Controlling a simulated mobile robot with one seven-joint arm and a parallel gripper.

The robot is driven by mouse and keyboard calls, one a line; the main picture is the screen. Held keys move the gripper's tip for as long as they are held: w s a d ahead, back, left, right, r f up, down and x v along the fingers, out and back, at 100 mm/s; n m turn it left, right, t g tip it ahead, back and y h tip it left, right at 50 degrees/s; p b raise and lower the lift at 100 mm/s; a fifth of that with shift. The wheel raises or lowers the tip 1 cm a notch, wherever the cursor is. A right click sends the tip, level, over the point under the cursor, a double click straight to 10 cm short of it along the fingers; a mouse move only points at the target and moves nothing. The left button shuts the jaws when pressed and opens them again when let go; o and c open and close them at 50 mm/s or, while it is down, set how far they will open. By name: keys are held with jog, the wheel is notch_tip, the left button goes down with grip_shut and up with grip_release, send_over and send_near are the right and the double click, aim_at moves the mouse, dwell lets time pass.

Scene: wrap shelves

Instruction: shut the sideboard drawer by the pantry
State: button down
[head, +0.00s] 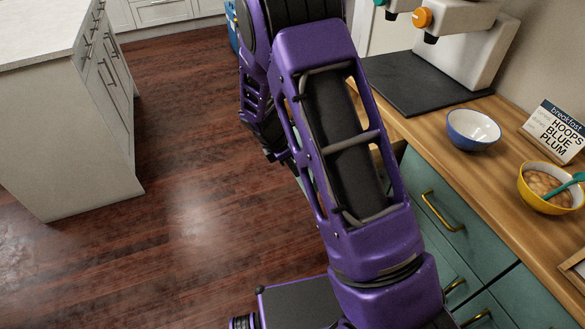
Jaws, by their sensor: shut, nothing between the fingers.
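The teal sideboard (432,192) runs along the right under a wooden counter, with gold handles on its fronts. A drawer stands pulled out behind my arm. A bit of its brown inside (379,160) shows to the right of my arm, and a sliver of teal shows at its left edge. Most of the drawer and its handle are hidden, so how far it is out is unclear. My gripper (273,154) hangs to the left of the big purple arm link, dark and small, near the drawer's outer end. It is shut and empty. I cannot tell whether it touches the drawer.
The counter holds a blue bowl (473,129), a yellow bowl (540,190) with a teal spoon, a breakfast sign (556,130), a dark mat (425,84) and a coffee machine (466,45). A pale island (70,140) stands left. The wooden floor (190,200) between is clear.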

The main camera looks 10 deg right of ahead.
jog(key=w+d+p, duration=0.1)
jog(key=d+p, duration=0.1)
jog(key=d, duration=0.7)
jog(key=w+d+p, duration=0.2)
jog(key=d, duration=0.8)
jog(key=w+d+p, duration=0.2)
jog(key=d, duration=0.8)
jog(key=shift+w+d, duration=0.1)
jog(key=shift+w, duration=0.05)
